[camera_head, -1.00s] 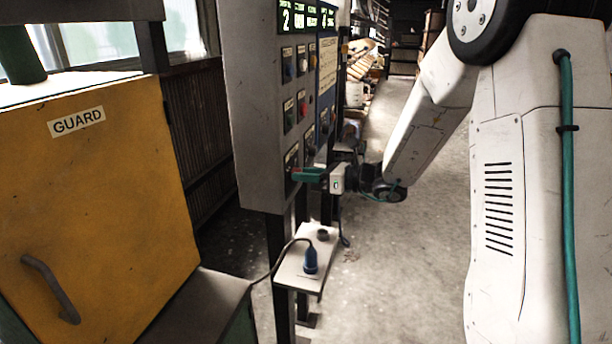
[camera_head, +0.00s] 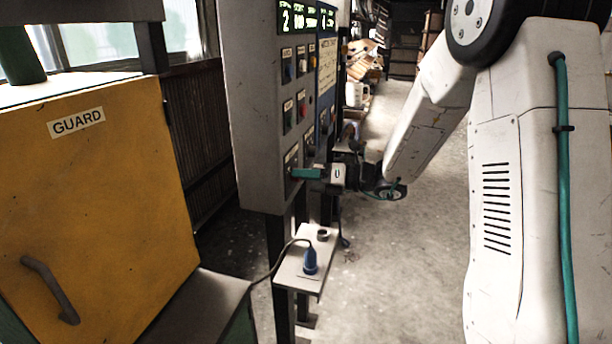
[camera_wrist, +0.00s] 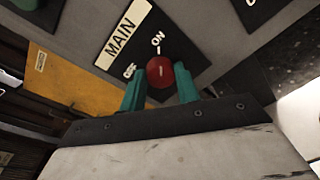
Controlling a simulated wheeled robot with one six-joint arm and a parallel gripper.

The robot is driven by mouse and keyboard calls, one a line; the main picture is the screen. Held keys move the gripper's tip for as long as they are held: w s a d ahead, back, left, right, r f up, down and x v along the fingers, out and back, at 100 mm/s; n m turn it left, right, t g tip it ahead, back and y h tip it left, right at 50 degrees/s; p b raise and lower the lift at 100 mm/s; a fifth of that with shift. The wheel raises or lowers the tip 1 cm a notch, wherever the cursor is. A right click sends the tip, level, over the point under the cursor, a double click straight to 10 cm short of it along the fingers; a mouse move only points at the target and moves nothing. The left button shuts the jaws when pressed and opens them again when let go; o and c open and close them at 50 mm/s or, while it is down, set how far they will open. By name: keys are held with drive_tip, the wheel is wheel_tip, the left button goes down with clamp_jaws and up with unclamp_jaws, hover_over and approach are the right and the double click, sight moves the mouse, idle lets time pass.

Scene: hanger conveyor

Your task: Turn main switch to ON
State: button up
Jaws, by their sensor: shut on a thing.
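The main switch is a red round knob (camera_wrist: 160,70) on a dark plate, below a MAIN label (camera_wrist: 122,34) in the wrist view. OFF is marked at its left and ON just above it. A short pale mark on the knob points roughly toward ON. My gripper (camera_wrist: 159,76) has one teal finger on each side of the knob and is shut on it. In the head view my gripper (camera_head: 294,173) reaches the lower part of the grey control panel (camera_head: 255,120); its fingers hide the knob there.
A yellow guard door (camera_head: 110,190) with a handle stands at the left. A small shelf (camera_head: 292,278) below the panel holds a blue plug (camera_head: 310,262) with a cable. Other panel switches sit above my gripper. The floor (camera_head: 400,270) to the right is open.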

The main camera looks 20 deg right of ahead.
drive_tip(key=o, duration=1)
drive_tip(key=shift+c, duration=0.2)
drive_tip(key=v, duration=0.7)
drive_tip(key=shift+s+d, duration=0.25)
drive_tip(key=shift+d, duration=0.05)
